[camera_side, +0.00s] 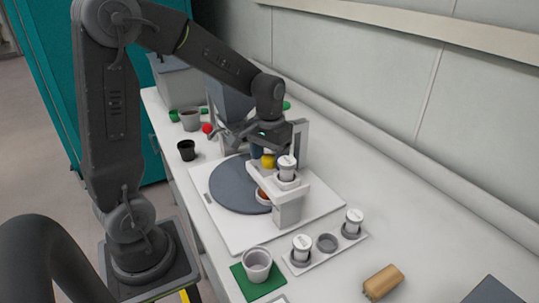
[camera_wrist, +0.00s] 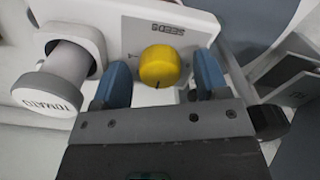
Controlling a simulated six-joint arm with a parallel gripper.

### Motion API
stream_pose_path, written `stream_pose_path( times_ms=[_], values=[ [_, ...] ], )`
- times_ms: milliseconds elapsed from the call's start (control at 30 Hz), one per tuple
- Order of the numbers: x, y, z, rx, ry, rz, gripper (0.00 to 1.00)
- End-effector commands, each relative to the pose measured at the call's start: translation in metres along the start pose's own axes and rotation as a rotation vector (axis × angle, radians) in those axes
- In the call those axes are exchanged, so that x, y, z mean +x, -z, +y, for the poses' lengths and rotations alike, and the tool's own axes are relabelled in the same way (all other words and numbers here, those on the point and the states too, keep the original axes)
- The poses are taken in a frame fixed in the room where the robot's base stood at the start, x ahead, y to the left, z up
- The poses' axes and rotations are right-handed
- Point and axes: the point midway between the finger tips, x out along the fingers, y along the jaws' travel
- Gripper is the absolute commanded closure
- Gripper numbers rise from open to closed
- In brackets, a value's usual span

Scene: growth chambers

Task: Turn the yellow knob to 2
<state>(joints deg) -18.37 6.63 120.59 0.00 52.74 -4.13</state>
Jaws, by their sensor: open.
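The yellow knob (camera_wrist: 160,67) sits on a white panel (camera_wrist: 125,35) in the wrist view, with a dark pointer mark at its lower edge. A small printed label (camera_wrist: 167,29) is above it, upside down in this view; I cannot read the numbers around the knob. In the side view the yellow knob (camera_side: 268,160) shows beneath my arm's end. My gripper (camera_wrist: 160,80) is open, with one blue finger on each side of the knob and visible gaps between. In the side view my gripper (camera_side: 262,150) is over the white station.
A white cartridge marked TOMATO (camera_wrist: 50,85) sticks out left of the knob. A grey round turntable (camera_side: 232,187) lies on the white base. Two more white cartridges stand in a tray (camera_side: 325,262). A cup (camera_side: 257,265) stands on a green mat. The bench at right is mostly clear.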

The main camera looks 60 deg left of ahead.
Motion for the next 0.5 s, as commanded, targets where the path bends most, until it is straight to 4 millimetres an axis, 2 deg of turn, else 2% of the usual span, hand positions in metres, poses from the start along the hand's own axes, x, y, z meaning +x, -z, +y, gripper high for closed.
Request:
stream_pose_path(
  times_ms=[133,233,500],
  values=[
    [-0.005,0.0,0.0,0.0,0.0,0.002,0.32],
    [-0.018,0.001,0.0,0.0,0.0,0.005,0.32],
    [-0.077,0.001,0.0,0.0,0.0,0.007,0.32]
  ],
)
